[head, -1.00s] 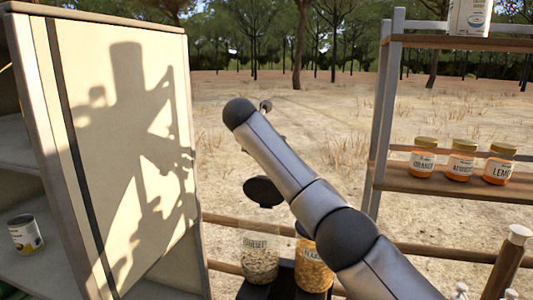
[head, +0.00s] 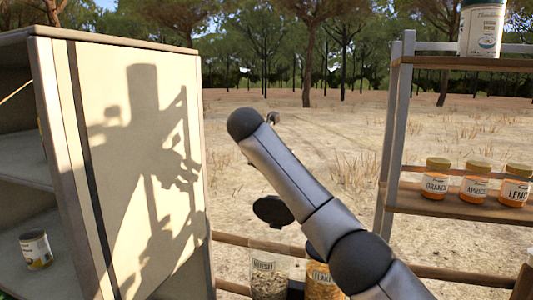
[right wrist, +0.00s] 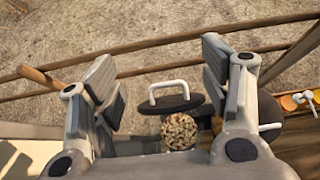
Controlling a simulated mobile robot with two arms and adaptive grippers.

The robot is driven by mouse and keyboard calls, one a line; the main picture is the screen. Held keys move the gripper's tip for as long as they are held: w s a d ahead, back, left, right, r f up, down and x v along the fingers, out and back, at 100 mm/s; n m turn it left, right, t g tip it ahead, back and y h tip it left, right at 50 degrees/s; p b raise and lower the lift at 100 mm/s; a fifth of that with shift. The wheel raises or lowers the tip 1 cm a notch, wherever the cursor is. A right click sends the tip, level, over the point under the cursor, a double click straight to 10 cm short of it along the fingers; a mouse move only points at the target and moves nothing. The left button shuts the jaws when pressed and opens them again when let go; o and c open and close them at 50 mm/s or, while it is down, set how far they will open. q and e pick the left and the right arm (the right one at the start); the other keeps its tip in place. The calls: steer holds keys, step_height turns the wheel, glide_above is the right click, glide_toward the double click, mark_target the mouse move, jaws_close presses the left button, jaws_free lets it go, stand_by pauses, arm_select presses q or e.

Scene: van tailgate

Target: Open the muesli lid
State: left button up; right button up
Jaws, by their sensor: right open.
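The muesli jar (head: 268,283) is clear and labelled, standing low in the middle of the head view, cut off by the bottom edge. Its dark round lid (head: 272,210) is raised above the jar's mouth and tilted. In the right wrist view the lid (right wrist: 178,106) has a white handle (right wrist: 168,88), and the muesli (right wrist: 179,131) shows in the open mouth below it. My right gripper (right wrist: 163,88) is open, with its fingers either side of the lid and apart from it. In the head view my right arm hides most of that gripper. My left gripper is not in view.
A jar of flakes (head: 322,284) stands right of the muesli, partly behind my right arm. A wooden rail (head: 232,240) runs behind the jars. A tall cabinet (head: 150,170) stands at left with a can (head: 36,249). A shelf (head: 445,203) at right holds several orange jars.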

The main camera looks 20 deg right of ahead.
steer(key=v, duration=0.9)
steer(key=shift+f, duration=0.1)
